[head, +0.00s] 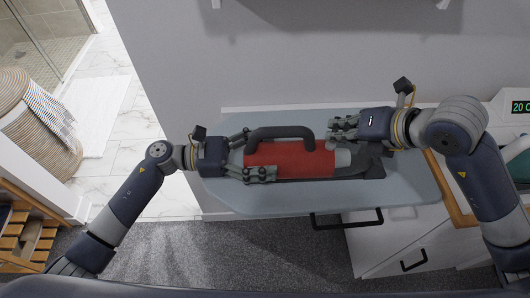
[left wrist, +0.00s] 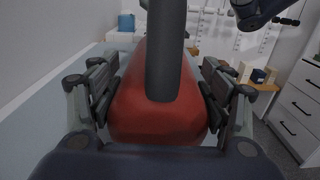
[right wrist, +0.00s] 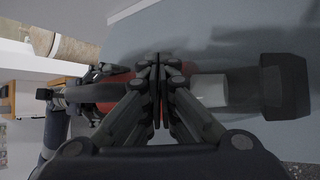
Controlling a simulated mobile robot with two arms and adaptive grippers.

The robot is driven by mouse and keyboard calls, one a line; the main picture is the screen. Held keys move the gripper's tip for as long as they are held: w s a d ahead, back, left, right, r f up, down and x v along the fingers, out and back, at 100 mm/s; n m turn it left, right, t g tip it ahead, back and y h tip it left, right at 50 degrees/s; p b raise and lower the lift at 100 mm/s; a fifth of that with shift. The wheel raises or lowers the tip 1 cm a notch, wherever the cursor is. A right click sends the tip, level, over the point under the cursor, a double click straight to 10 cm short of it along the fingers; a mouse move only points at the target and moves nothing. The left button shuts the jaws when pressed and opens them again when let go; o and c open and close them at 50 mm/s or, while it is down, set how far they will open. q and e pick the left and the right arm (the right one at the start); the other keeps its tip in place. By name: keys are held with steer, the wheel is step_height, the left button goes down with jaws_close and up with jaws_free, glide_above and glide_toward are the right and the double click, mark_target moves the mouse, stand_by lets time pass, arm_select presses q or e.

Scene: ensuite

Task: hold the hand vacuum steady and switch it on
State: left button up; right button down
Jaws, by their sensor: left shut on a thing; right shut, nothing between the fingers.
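The hand vacuum (head: 290,160) lies on the light blue-grey surface, with a red body, a dark loop handle on top and a dark nozzle toward the right. My left gripper (head: 255,155) is shut on the rear of its red body, and the left wrist view shows a finger on each side of the red body (left wrist: 150,110). My right gripper (head: 335,130) is shut and empty, with its fingertips near the front end of the handle. In the right wrist view its closed fingers (right wrist: 159,75) hide part of the vacuum. I cannot make out the switch.
The ironing-board-like surface (head: 225,195) has free room in front of the vacuum. A wall (head: 300,85) stands close behind. White drawers (head: 385,240) are below at the right, and a woven basket (head: 35,120) stands on the far left.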

steer(key=shift+f, duration=0.5)
stand_by(0.6)
steer(key=shift+r, duration=0.95)
steer(key=shift+r, duration=0.1)
step_height(320, 180, up, 6)
steer(key=shift+f, duration=0.1)
arm_select(q)
steer(key=o, duration=1.9)
